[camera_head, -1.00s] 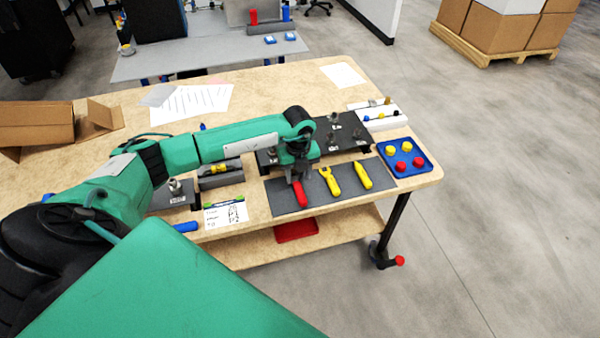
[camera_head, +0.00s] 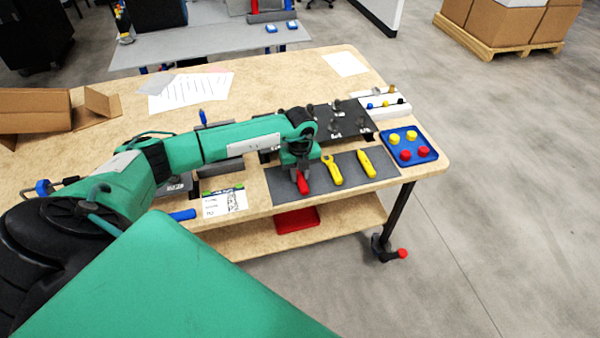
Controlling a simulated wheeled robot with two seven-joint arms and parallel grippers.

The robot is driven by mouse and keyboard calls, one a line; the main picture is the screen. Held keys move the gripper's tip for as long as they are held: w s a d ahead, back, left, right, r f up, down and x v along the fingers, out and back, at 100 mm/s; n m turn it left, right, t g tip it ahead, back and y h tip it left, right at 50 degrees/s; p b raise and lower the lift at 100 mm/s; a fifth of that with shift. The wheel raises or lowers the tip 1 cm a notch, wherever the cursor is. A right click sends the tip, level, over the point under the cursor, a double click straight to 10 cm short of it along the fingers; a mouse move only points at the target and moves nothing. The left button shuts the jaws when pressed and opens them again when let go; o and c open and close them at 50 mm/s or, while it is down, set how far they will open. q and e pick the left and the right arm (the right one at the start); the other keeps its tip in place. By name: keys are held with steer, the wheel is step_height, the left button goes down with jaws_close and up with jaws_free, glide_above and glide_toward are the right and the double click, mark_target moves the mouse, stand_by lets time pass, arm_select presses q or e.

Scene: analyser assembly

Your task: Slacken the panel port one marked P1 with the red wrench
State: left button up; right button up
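The red wrench (camera_head: 304,187) lies on the dark tool mat (camera_head: 284,193) near the table's front edge. My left gripper (camera_head: 302,171) points down at its upper part and hides part of it. The fingers are too small and covered to show whether they have closed on it. The dark panel (camera_head: 350,117) with several small metal ports stands behind the mat, partly hidden by my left arm. The P1 marking cannot be read at this size. My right gripper is out of view.
Two yellow tools, a near one (camera_head: 331,170) and a far one (camera_head: 366,163), lie right of the wrench. A blue tray (camera_head: 409,136) with red and yellow knobs and a white holder (camera_head: 386,110) stand at the right. A printed card (camera_head: 224,203) lies left of the mat.

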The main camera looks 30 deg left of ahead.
arm_select(q)
jaws_close()
steer(key=shift+r, duration=0.1)
steer(key=r+p, duration=0.1)
steer(key=r, duration=0.1)
steer(key=r+p, duration=0.2)
steer(key=s+d+r+p, duration=0.1)
steer(key=r+p, duration=0.1)
steer(key=shift+f, duration=0.1)
